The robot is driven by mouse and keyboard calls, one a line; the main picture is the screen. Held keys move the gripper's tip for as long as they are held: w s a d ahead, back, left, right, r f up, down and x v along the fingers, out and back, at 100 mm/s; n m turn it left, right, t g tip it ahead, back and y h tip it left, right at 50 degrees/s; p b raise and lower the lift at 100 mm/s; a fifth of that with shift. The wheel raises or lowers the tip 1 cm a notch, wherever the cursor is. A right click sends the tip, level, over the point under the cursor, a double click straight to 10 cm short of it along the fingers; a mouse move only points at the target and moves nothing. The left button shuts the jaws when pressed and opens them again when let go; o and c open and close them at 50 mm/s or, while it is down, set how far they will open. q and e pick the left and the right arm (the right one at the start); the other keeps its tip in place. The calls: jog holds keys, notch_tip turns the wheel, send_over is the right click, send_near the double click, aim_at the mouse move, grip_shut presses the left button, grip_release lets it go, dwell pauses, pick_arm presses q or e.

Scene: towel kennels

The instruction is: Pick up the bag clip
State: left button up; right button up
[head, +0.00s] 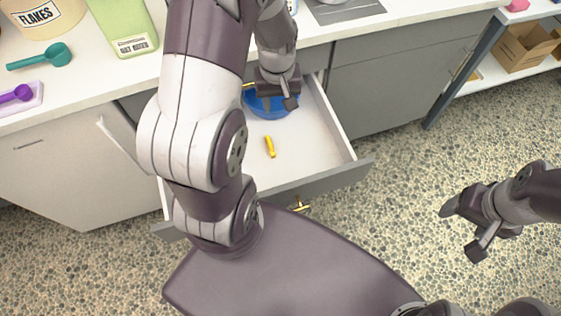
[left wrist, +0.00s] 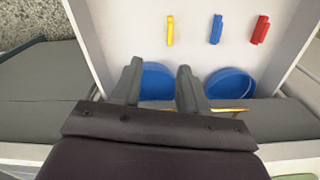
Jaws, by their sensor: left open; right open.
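A small yellow clip (head: 270,146) lies on the floor of the open white drawer (head: 318,150). The left wrist view shows the yellow clip (left wrist: 170,30), a blue clip (left wrist: 216,29) and a red clip (left wrist: 261,30) apart in a row. The blue and red ones are hidden in the head view, behind my left arm. My left gripper (head: 277,101) is open and empty over the back of the drawer, above a blue round dish (head: 268,110), apart from the clips. My right gripper (head: 462,231) is open and empty over the speckled floor, right of the drawer.
The left wrist view shows two blue round dishes, one left (left wrist: 157,82) and one right (left wrist: 230,84), and a thin yellow strip (left wrist: 232,110). Drawer walls surround the clips. A counter (head: 90,75) holds a teal scoop (head: 42,57), a purple scoop (head: 17,94) and containers.

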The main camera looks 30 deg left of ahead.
aim_at(269, 141)
pick_arm(q)
jog(key=a+f+n+b, duration=0.1)
jog(key=f+b, duration=0.1)
jog(key=f, duration=0.5)
jog(key=a+f+b, duration=0.1)
jog(key=f+b, duration=0.1)
jog(key=f, duration=0.5)
jog(key=a+f+n+b, duration=0.1)
jog(key=f+b, duration=0.1)
jog(key=f, duration=0.5)
jog(key=shift+s+a+f+n, duration=0.1)
jog(key=shift+a+f+n, duration=0.1)
jog(key=shift+n, duration=0.1)
jog(key=shift+d, duration=0.1)
pick_arm(e)
notch_tip(269, 141, down, 9)
jog(key=shift+s+a+f, duration=0.2)
pick_arm(q)
grip_shut()
